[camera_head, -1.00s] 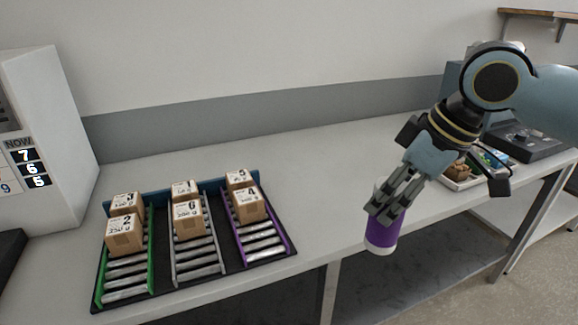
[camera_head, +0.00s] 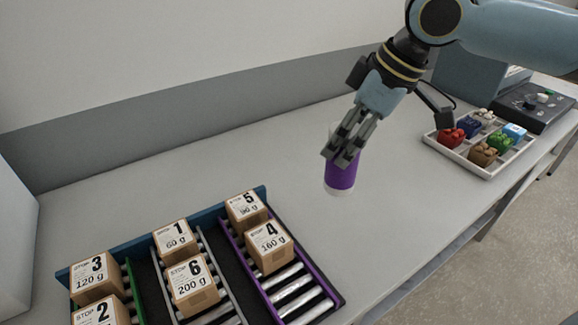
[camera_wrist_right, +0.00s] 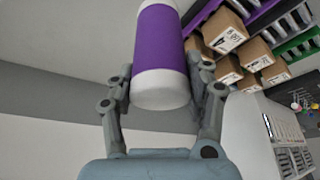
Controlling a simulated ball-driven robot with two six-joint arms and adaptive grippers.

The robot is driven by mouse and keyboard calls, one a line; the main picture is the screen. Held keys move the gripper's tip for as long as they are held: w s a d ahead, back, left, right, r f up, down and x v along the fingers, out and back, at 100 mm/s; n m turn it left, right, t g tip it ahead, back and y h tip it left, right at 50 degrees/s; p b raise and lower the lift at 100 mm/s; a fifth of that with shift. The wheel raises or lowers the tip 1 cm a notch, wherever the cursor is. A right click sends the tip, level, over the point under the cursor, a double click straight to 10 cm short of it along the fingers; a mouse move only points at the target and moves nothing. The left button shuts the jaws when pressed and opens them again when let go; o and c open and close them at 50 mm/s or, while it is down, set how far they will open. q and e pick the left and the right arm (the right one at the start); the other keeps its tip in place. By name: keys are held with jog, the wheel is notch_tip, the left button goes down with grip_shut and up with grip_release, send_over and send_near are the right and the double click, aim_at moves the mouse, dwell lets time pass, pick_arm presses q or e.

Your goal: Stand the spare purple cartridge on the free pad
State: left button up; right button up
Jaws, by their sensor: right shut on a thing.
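The purple cartridge (camera_head: 341,172) has white ends and is held by my right gripper (camera_head: 345,148) above the grey table, near its middle. It hangs nearly upright, slightly tilted. In the right wrist view the cartridge (camera_wrist_right: 160,45) sits between the two fingers of the right gripper (camera_wrist_right: 165,85), which are shut on it. I cannot make out a free pad in these views. My left gripper is not in view.
A rack (camera_head: 165,240) with green, grey and purple lanes holds several numbered boxes at the lower left. A white tray (camera_head: 487,172) of coloured blocks stands at the right, before a dark device (camera_head: 535,106). The table (camera_head: 245,150) between is clear.

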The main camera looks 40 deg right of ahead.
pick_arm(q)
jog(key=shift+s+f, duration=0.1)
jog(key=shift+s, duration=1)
pick_arm(e)
jog(key=w+d+f, duration=0.3)
jog(key=w+f, duration=0.7)
jog(key=w, duration=0.1)
jog(key=shift+d+f, duration=0.2)
jog(key=shift+f, duration=0.2)
jog(key=shift+f, duration=0.1)
jog(key=o, duration=1.3)
